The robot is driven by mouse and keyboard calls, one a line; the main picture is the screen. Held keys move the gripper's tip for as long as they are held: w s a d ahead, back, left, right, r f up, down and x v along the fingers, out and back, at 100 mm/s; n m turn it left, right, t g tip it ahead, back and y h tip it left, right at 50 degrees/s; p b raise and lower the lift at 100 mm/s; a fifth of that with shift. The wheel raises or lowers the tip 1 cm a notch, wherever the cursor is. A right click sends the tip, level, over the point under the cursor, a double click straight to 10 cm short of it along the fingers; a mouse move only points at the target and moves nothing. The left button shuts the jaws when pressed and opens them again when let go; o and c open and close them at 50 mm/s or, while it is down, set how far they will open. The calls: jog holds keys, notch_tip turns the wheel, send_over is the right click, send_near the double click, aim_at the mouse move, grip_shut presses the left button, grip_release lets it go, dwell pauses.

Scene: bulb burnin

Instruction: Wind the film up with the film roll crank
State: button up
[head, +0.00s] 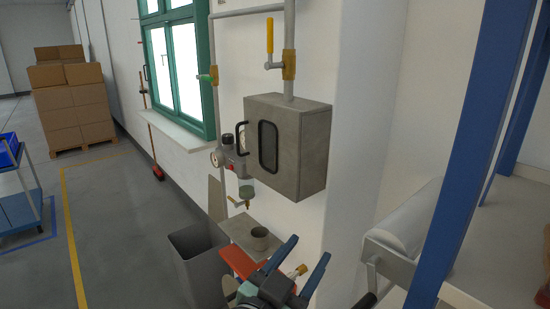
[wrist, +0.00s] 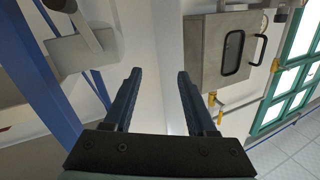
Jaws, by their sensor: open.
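The film roll (head: 408,222) is a pale cylinder on a grey bracket (head: 392,264) beside a blue post, at the right of the head view. Its crank (head: 371,275) hangs at the near end, with a black grip (head: 364,301) at the bottom. The crank also shows at the upper left of the wrist view (wrist: 86,32), its dark grip cut by the top edge. My gripper (head: 309,248) has two blue fingers, spread open with nothing between them. It is left of the crank in the head view and apart from it. The fingers also show in the wrist view (wrist: 159,75).
A grey wall cabinet (head: 285,150) with pipes and a yellow-handled valve (head: 270,40) is behind my gripper. Blue posts (head: 487,130) stand close to the roll. A grey bin (head: 196,250), a small shelf with a cup (head: 260,238) and a red item (head: 238,264) are left of my gripper.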

jog(key=s+a+r+n+t+y+b, duration=0.2)
jog(key=s+r+n+t+y, duration=0.1)
jog(key=r, duration=0.8)
jog(key=s+a+r+n+t+y+b, duration=0.2)
jog(key=r+t, duration=0.4)
jog(key=r, duration=0.5)
jog(key=shift+s+a+n+y, duration=0.25)
jog(key=shift+s+n+y, duration=0.25)
jog(key=shift+s+y, duration=0.2)
